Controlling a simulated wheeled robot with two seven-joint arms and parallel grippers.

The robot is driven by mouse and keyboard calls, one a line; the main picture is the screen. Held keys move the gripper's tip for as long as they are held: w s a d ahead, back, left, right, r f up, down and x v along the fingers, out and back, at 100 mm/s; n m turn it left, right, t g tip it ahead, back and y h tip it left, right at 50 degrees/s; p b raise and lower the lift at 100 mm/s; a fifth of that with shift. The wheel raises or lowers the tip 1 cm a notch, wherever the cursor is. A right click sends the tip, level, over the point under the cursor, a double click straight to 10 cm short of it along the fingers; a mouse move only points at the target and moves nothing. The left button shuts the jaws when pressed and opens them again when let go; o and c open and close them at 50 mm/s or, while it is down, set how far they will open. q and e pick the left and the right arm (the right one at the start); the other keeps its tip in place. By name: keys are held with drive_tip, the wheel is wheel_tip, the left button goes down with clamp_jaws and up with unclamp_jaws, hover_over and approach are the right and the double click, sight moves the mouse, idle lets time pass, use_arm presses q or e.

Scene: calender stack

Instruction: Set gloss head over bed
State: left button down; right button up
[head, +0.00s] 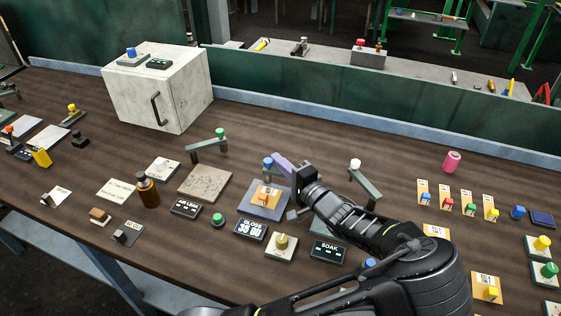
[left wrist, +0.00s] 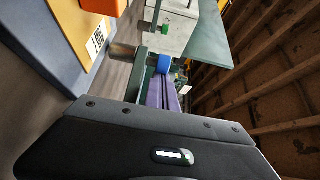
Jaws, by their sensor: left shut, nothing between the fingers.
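No readable label shows which arm is the gloss head. My right gripper is not in view.
Similar arms with a green knob (head: 219,132) and a white knob (head: 355,163) stand left and right. A tan plate (head: 205,183), dark displays (head: 250,230), a brown bottle (head: 147,190) and a white cabinet (head: 155,95) share the bench. Free bench lies behind the arms.

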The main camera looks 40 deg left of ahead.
use_arm(q)
drive_tip(key=shift+s+d+f+n+g, duration=0.1)
drive_tip(key=shift+s+d+n+g, duration=0.05)
drive_tip(key=shift+s+n+g, duration=0.15)
drive_tip(key=g, duration=0.1)
drive_tip(key=n+g+b, duration=0.1)
drive_tip(key=s+n+g, duration=0.1)
drive_tip(key=shift+d+f+y+b, duration=0.1)
drive_tip(key=shift+d+y+b, duration=0.2)
drive_tip(key=shift+b, duration=0.05)
drive_tip(key=shift+s+d+r+g, duration=0.2)
drive_tip(key=shift+s+d+g, duration=0.1)
drive_tip(key=shift+s+g, duration=0.2)
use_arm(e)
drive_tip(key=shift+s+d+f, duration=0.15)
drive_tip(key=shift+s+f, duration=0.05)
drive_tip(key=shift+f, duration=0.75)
